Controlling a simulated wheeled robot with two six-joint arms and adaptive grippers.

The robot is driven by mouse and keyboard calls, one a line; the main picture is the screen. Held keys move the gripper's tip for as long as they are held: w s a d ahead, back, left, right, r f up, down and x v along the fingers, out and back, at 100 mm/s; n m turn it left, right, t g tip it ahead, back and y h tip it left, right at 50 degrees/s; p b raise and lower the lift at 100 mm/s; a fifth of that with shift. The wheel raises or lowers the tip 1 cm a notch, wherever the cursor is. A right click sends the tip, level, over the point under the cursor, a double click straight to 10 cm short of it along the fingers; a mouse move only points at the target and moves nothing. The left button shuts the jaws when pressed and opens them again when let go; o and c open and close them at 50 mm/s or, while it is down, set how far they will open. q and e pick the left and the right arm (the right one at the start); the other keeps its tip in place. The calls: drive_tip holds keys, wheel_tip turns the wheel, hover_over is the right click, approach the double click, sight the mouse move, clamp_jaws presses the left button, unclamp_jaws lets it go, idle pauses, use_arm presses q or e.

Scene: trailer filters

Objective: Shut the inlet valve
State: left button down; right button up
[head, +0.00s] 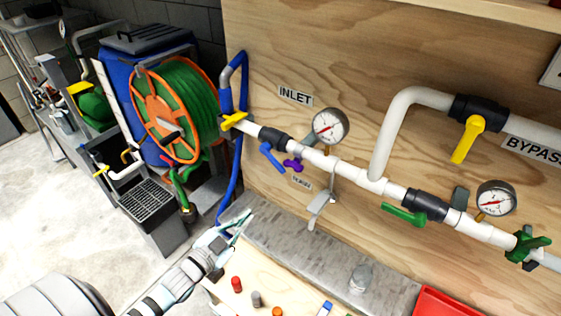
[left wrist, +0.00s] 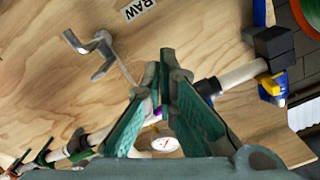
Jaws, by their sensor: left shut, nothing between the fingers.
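The INLET label (head: 295,96) is on the plywood wall above the white pipe (head: 312,157). Below it, a black valve body (head: 274,137) sits on the pipe, with a blue lever (head: 271,156) hanging obliquely from it. A yellow handle (head: 232,121) is at the pipe's left end; a yellow handle (left wrist: 270,84) also shows in the left wrist view. A small purple handle (head: 293,165) is just right of the blue lever. My left gripper (head: 238,226) is shut and empty, below and left of the valve, apart from it. Its teal fingers (left wrist: 158,62) fill the left wrist view's middle and hide part of the pipe. My right gripper is not in view.
A pressure gauge (head: 330,126) and a metal hook bracket (head: 321,202) are close right of the valve. A blue hose (head: 233,180) hangs at left beside a green hose reel (head: 178,110). A grey ledge (head: 300,250) and a bench with small coloured items lie below.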

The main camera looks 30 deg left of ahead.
sight(273, 160)
use_arm(q)
drive_tip(key=d+r+m+t+h, duration=0.3)
drive_tip(key=d+r+m+h, duration=0.15)
drive_tip(key=r, duration=0.95)
drive_tip(key=d+r+p+x, duration=0.1)
drive_tip(key=p+x, duration=0.2)
drive_tip(key=x, duration=0.6)
drive_tip(key=shift+n, duration=0.25)
drive_tip(key=f+b, duration=0.1)
drive_tip(key=a+f+b, duration=0.1)
drive_tip(key=b, duration=0.1)
drive_tip(key=a+f+b, duration=0.1)
drive_tip(key=f+b, duration=0.1)
drive_tip(key=shift+w+a, duration=0.2)
drive_tip(key=shift+w, duration=0.2)
drive_tip(key=shift+d, duration=0.1)
drive_tip(key=shift+f+m+g+h, duration=0.25)
drive_tip(key=shift+m+g+h, duration=0.15)
drive_tip(key=shift+m, duration=0.3)
